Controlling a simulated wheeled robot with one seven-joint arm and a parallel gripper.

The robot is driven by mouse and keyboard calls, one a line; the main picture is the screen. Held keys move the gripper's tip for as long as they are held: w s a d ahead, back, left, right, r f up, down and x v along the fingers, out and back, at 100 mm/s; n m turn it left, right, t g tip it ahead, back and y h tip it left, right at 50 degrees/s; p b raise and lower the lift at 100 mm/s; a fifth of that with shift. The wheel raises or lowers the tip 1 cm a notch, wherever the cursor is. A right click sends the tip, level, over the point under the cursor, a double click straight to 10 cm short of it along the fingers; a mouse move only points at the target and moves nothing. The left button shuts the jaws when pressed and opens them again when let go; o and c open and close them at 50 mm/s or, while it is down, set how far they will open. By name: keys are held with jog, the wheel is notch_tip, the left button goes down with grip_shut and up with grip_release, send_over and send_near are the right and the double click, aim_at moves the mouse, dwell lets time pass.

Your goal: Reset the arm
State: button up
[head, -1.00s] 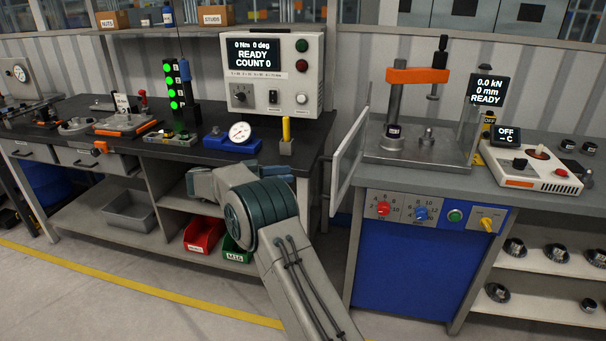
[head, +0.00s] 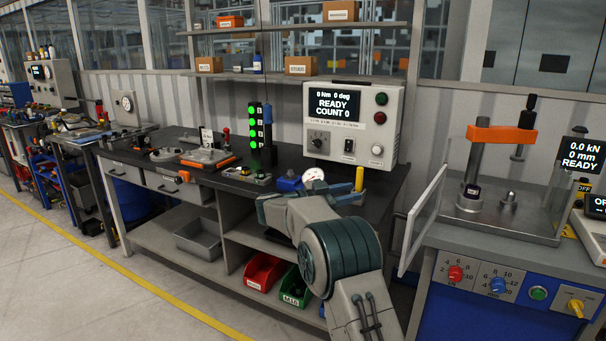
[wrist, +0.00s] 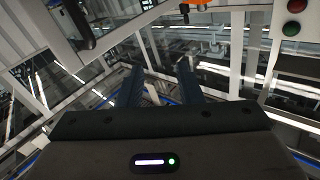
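My arm (head: 340,252) rises from the bottom of the head view, bent in front of the dark workbench (head: 180,140). In the wrist view my gripper (wrist: 158,72) shows two dark fingers spread apart. Nothing is between them. Behind them are window frames and glass, with a panel carrying a red and a green button at the top right.
A control box (head: 350,122) reading READY, a dial gauge (head: 313,176) and a yellow-handled tool (head: 359,180) stand on the bench behind my arm. A press (head: 500,190) with an open clear door (head: 421,220) is close on the right. The floor at left is clear.

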notch_tip(320, 180, up, 10)
jog(key=w+n+t+y, duration=0.3)
jog(key=n+t+y, duration=0.3)
jog(key=t, duration=0.4)
jog(key=s+a+r+n+t+y+p, duration=0.1)
jog(key=s+a+n+y, duration=0.5)
jog(key=y, duration=0.4)
jog(key=s+d+f+n+g, duration=0.1)
jog(key=s+f+g, duration=0.3)
jog(key=s, duration=0.9)
jog(key=s+d+f+n+g+y+p, duration=0.1)
jog(key=s+f+g, duration=0.4)
jog(key=s, duration=0.8)
jog(key=s+d+f+n+g, duration=0.2)
jog(key=s+d+f+g, duration=0.2)
jog(key=s+f, duration=0.6)
jog(key=s+d, duration=0.1)
jog(key=s, duration=0.2)
jog(key=shift+s+n+g+y+p, duration=0.25)
jog(key=shift+n+g+y+p, duration=0.05)
jog(key=shift+y, duration=0.1)
jog(key=shift+a, duration=0.1)
